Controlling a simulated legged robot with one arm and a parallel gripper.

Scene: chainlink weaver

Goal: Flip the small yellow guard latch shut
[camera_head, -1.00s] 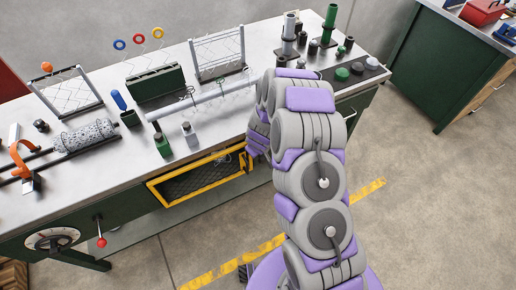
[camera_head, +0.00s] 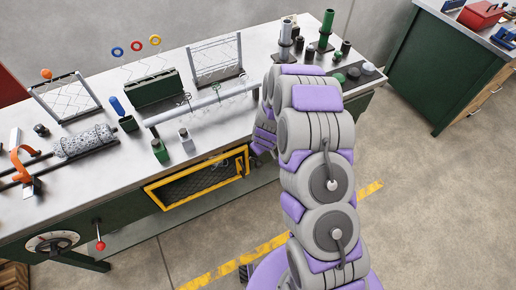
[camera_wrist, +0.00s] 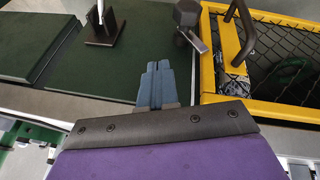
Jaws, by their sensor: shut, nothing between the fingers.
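The yellow-framed mesh guard (camera_head: 165,203) is on the bench front, left of my arm; its frame (camera_wrist: 208,70) fills the right of the wrist view. A short yellow piece (camera_wrist: 229,42), possibly the latch, stands inside the frame's near corner beside a dark handle (camera_wrist: 241,28). I cannot tell whether it is open or closed. A dark knob with a grey metal tab (camera_wrist: 196,41) sits just outside that corner. My gripper (camera_wrist: 158,65) is shut and empty, left of the frame and apart from it in the picture. In the head view my wrist hides the fingers.
The bench top (camera_head: 215,140) holds a long grey bar, wire-mesh frames, small bottles and tubes above the guard. A metal post on a dark base (camera_wrist: 104,30) stands left of my fingers in the wrist view. A red-knobbed lever (camera_head: 99,245) is far left. Floor before the bench is open.

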